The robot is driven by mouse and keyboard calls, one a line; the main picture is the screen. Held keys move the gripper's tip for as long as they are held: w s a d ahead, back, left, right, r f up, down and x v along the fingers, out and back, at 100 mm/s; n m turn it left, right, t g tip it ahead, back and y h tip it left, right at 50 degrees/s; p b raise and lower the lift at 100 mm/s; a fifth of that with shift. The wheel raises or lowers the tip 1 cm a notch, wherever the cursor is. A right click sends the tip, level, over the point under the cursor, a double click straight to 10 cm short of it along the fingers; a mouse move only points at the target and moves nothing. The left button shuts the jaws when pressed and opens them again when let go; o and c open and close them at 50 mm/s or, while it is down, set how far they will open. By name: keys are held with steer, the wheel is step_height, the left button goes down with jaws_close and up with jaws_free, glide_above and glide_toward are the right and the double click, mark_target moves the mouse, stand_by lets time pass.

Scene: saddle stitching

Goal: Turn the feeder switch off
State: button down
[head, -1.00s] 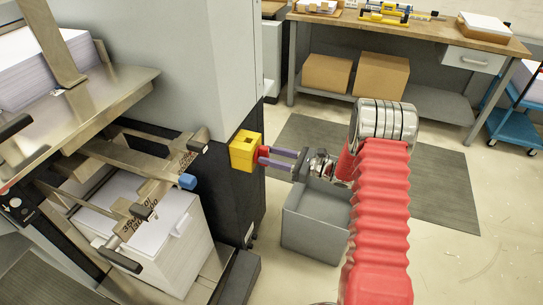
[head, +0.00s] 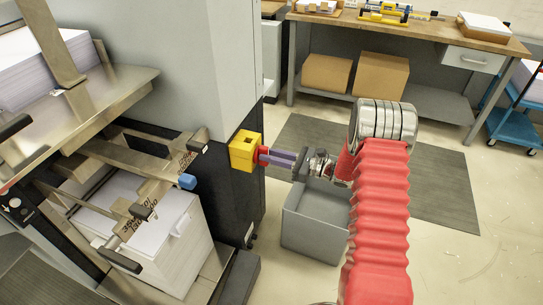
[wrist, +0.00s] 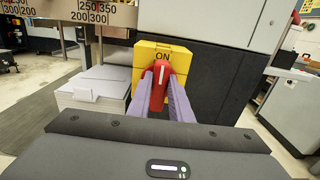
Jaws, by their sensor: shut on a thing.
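The feeder switch is a yellow box (head: 245,151) on the dark lower side of the grey machine, with a red handle (head: 263,155) on its face. In the wrist view the yellow box (wrist: 147,62) reads "ON" above the red handle (wrist: 160,84). The white mark on the handle points up toward "ON", with a slight tilt. My gripper (head: 266,156) reaches it from the right, and in the wrist view its purple fingers (wrist: 162,97) are shut on the handle's two sides. The lower part of the box face is hidden behind the fingers.
A paper stack (head: 160,238) sits at the lower left, below metal feeder bars and a blue knob (head: 187,181). A grey open bin (head: 316,222) stands on the floor under my gripper. A workbench (head: 420,31) stands at the back, with open floor before it.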

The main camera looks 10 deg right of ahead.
steer(key=shift+a+n, duration=0.15)
steer(key=shift+n, duration=0.35)
steer(key=n, duration=0.5)
steer(key=s+n, duration=0.1)
steer(key=n, duration=0.1)
steer(key=shift+a+f+n, duration=0.2)
steer(key=shift+a+n, duration=0.15)
steer(key=shift+n, duration=0.05)
steer(key=n, duration=0.4)
steer(key=shift+s+a+f+n, duration=0.1)
steer(key=shift+a+f+n, duration=0.05)
steer(key=shift+f+n, duration=0.15)
steer(key=n, duration=0.4)
steer(key=shift+s+f+n, duration=0.1)
steer(key=shift+f+n, duration=0.2)
